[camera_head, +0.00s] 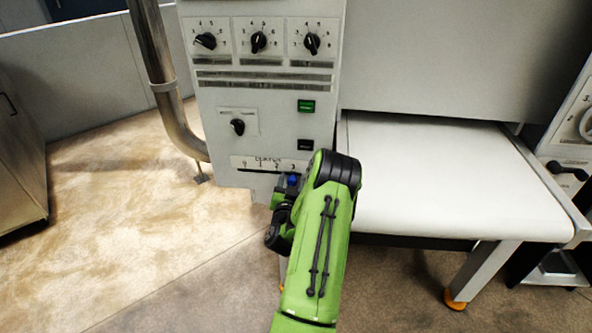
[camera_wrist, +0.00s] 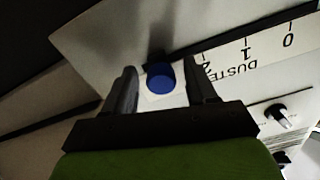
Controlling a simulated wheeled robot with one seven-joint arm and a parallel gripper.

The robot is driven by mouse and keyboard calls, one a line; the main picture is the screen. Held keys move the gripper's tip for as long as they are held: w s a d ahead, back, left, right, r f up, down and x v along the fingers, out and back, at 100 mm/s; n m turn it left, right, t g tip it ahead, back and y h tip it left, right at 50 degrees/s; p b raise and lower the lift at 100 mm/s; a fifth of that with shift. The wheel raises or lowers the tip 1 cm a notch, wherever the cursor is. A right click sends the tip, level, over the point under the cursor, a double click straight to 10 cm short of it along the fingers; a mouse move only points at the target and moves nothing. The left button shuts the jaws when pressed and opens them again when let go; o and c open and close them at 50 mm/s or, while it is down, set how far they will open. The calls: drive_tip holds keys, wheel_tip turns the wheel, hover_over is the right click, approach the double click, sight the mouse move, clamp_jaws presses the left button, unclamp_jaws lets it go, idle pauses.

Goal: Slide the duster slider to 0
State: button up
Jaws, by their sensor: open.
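The duster scale (camera_head: 262,163) is a white strip low on the grey control panel, with 0 at its left and 3 at its right. The dark slider slot (camera_head: 258,171) runs under it. The slider's blue knob (camera_head: 292,180) is below the 3, at the right part of the slot. In the wrist view, the blue knob (camera_wrist: 160,77) lies between the two fingers of my open gripper (camera_wrist: 163,72). Whether either finger touches it is unclear. The scale there appears upside down, with 0 at far right. My arm partly hides the knob area in the head view.
Above are three black dials (camera_head: 258,42), a smaller knob (camera_head: 237,126), a green button (camera_head: 306,106) and a black button (camera_head: 305,145). A white conveyor bed (camera_head: 440,175) stands right of my arm. A metal pipe (camera_head: 165,85) runs along the panel's left side.

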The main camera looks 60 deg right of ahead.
drive_tip(key=shift+w+d, duration=0.1)
drive_tip(key=shift+d, duration=0.05)
drive_tip(key=shift+r, duration=0.1)
drive_tip(key=shift+c, duration=0.2)
clamp_jaws()
